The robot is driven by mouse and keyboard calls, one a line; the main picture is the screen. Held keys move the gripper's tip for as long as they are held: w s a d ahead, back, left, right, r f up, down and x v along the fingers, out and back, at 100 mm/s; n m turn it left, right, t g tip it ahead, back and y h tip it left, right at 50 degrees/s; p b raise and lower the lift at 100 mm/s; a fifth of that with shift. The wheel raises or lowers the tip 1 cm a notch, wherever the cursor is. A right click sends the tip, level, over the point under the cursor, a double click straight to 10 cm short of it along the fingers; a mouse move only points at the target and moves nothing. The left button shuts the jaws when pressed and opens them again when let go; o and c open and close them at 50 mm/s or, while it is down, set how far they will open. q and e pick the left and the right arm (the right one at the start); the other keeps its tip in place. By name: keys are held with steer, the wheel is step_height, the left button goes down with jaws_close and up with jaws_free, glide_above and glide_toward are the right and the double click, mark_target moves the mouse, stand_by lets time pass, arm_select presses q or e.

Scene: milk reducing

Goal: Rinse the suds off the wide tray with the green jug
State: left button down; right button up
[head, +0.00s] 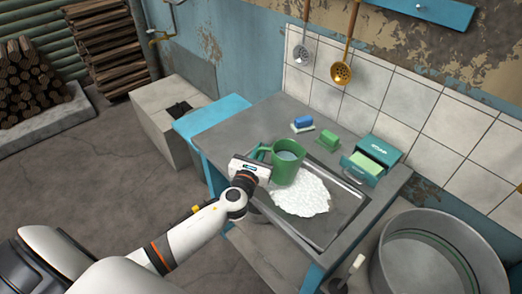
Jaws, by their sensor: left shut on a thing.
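The green jug (286,167) is upright and has pale liquid inside. Its handle faces left, toward my left gripper (261,165), which is shut on the jug; the fingertips are partly hidden. The jug is at the back edge of the white suds (301,196); I cannot tell whether it is lifted or resting. The suds lie in a wide, shallow grey tray (345,200) set into the counter, covering its left part. My right gripper is not in view.
Behind the tray are a blue block (303,121), a green sponge (328,138) and a teal box (377,153) with a light green block in its open drawer. A large metal tub (385,262) stands at the right. Ladles (341,72) hang on the tiled wall. The counter's left end is clear.

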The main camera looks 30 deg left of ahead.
arm_select(q)
steer(key=d+r+m+p, duration=0.1)
steer(key=r+m+p, duration=0.1)
steer(key=m+p, duration=0.2)
steer(key=d+r+m+p, duration=0.1)
steer(key=r+m+p, duration=0.1)
steer(key=m+p, duration=0.2)
steer(key=d+r+m+p, duration=0.1)
steer(key=r+m+p, duration=0.1)
steer(key=m+p, duration=0.2)
steer(key=shift+w+d+r+m, duration=0.1)
steer(key=shift+w+d+m, duration=0.2)
steer(key=shift+w+m, duration=0.1)
steer(key=shift+s, duration=0.1)
stand_by(1.0)
stand_by(0.7)
